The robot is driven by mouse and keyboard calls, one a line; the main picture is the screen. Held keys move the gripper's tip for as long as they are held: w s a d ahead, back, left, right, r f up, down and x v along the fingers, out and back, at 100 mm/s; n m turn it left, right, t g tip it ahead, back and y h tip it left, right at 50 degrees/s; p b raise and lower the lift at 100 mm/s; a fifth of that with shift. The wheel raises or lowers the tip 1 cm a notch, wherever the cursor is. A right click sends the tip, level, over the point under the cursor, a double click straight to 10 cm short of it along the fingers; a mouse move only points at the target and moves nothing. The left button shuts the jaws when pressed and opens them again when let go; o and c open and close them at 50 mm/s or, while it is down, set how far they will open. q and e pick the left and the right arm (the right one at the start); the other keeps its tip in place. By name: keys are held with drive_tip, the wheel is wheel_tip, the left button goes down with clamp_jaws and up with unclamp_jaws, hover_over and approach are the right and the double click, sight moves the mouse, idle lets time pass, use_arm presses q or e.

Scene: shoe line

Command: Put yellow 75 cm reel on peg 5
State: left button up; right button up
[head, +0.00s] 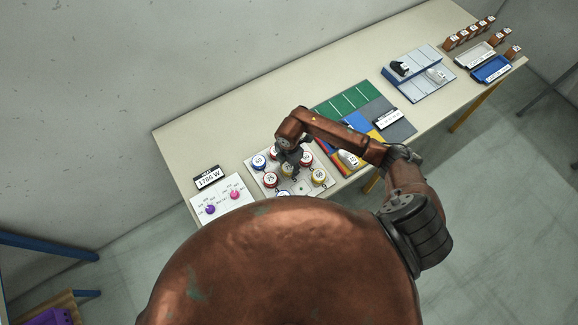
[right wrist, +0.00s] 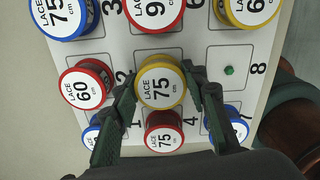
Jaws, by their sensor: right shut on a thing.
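The yellow reel marked LACE 75 cm (right wrist: 160,85) is between the fingers of my right gripper (right wrist: 162,88) in the right wrist view. The fingers are shut on its sides. It is over the middle cell of the white numbered peg board (right wrist: 210,28), whose number is hidden; I cannot tell whether it is seated on a peg. The board (head: 299,186) also shows in the head view, with my right gripper (head: 292,165) over it. The cell marked 8 has a bare green peg (right wrist: 229,71). My left gripper is not in view.
Around the held reel stand a red 60 reel (right wrist: 86,86), a red 75 reel (right wrist: 164,138), blue reels (right wrist: 65,17) and another yellow reel (right wrist: 247,12). A dial panel (head: 223,199) lies left of the board; coloured mats (head: 348,101) lie behind it to the right.

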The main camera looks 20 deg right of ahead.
sight(289, 167)
drive_tip(key=shift+f, duration=0.3)
drive_tip(key=o, duration=1.2)
drive_tip(key=shift+c, duration=0.2)
drive_tip(key=shift+r, duration=0.1)
drive_tip(key=shift+r, duration=0.3)
wheel_tip(289, 167, up, 12)
drive_tip(key=b, duration=0.1)
drive_tip(key=shift+r, duration=0.15)
